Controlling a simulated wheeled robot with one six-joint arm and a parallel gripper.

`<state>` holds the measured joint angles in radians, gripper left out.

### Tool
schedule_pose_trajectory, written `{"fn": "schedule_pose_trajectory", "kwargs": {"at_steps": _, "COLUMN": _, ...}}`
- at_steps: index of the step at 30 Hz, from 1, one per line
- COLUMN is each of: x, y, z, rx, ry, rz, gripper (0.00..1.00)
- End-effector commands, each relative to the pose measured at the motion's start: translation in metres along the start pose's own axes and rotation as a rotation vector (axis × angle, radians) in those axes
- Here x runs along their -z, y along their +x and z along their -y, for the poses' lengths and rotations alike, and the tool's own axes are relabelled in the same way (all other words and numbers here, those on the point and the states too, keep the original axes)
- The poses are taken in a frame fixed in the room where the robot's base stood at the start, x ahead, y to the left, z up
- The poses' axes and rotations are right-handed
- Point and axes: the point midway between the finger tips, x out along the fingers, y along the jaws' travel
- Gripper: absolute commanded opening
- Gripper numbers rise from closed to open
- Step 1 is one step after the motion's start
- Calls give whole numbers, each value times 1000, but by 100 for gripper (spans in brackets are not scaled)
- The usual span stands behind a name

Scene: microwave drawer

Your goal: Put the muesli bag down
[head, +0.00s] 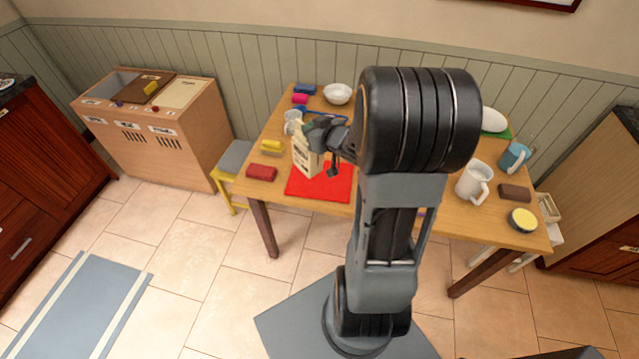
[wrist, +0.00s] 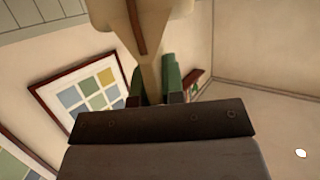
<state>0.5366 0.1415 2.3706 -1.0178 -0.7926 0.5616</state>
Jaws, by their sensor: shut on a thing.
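The muesli bag (head: 304,155) is a cream-coloured bag with dark print. It stands about upright over the left part of a red mat (head: 334,187) on the wooden table. I cannot tell whether its base touches the mat. My gripper (head: 322,128) reaches it from the right and is shut on its upper part. In the wrist view, the bag (wrist: 150,50) shows as a tan shape pinched between the green-sided fingers of my gripper (wrist: 152,85).
A red block (head: 262,172) and a yellow block (head: 271,146) lie left of the mat. A white mug (head: 293,122) stands behind the bag, and a white bowl (head: 338,94) farther back. A white jug (head: 473,181) stands at the right. My arm hides the table's middle.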

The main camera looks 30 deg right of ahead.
Motion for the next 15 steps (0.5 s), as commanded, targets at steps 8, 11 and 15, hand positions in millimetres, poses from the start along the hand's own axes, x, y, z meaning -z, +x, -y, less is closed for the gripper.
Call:
{"fn": "schedule_pose_trajectory", "kwargs": {"at_steps": 8, "x": -44, "y": -41, "z": -75, "rx": -91, "ry": 31, "rz": 11, "gripper": 0}}
{"fn": "schedule_pose_trajectory", "kwargs": {"at_steps": 11, "x": -53, "y": -53, "z": -90, "rx": -108, "ry": 39, "rz": 19, "gripper": 0}}
{"fn": "schedule_pose_trajectory", "kwargs": {"at_steps": 15, "x": -62, "y": -66, "z": -102, "rx": -126, "ry": 48, "rz": 29, "gripper": 0}}
